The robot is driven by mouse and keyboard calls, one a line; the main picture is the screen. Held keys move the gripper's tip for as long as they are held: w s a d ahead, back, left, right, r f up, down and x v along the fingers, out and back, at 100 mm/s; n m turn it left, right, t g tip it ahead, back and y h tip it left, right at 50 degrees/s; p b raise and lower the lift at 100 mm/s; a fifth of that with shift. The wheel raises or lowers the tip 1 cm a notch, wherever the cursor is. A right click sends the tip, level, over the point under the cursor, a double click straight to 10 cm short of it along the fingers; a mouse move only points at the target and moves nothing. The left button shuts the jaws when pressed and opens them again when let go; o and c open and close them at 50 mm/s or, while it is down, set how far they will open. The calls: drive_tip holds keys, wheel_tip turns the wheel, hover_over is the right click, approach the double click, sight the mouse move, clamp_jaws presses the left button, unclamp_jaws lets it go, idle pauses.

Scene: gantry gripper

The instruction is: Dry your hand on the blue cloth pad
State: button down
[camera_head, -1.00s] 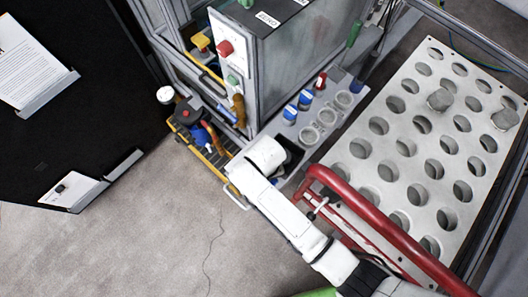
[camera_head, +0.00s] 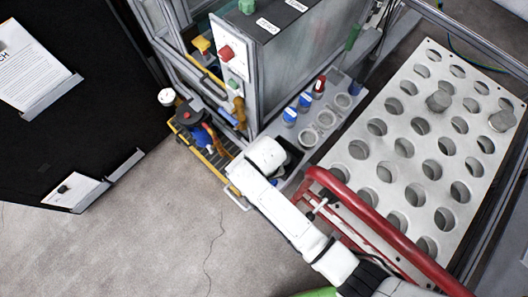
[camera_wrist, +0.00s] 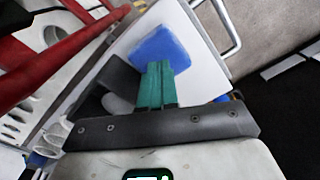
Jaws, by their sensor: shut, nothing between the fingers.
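The blue cloth pad (camera_wrist: 163,48) shows in the wrist view as a rounded blue patch on a white surface. My gripper (camera_wrist: 158,65) has teal fingers pressed together with nothing between them. Their tips overlap the pad's lower edge in that view; I cannot tell whether they touch it. In the head view my white arm reaches over the end of the tray, and my wrist hides the pad and my fingers.
In the wrist view a dark block (camera_wrist: 118,76) stands left of my fingers, and a red rail (camera_wrist: 45,75) is at left. In the head view, blue-capped bottles (camera_head: 290,116), the perforated table (camera_head: 405,130) and a yellow-railed cart (camera_head: 203,140) surround my arm.

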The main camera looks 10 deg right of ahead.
wheel_tip(320, 180, up, 6)
drive_tip(key=p, duration=0.5)
drive_tip(key=shift+f, duration=0.2)
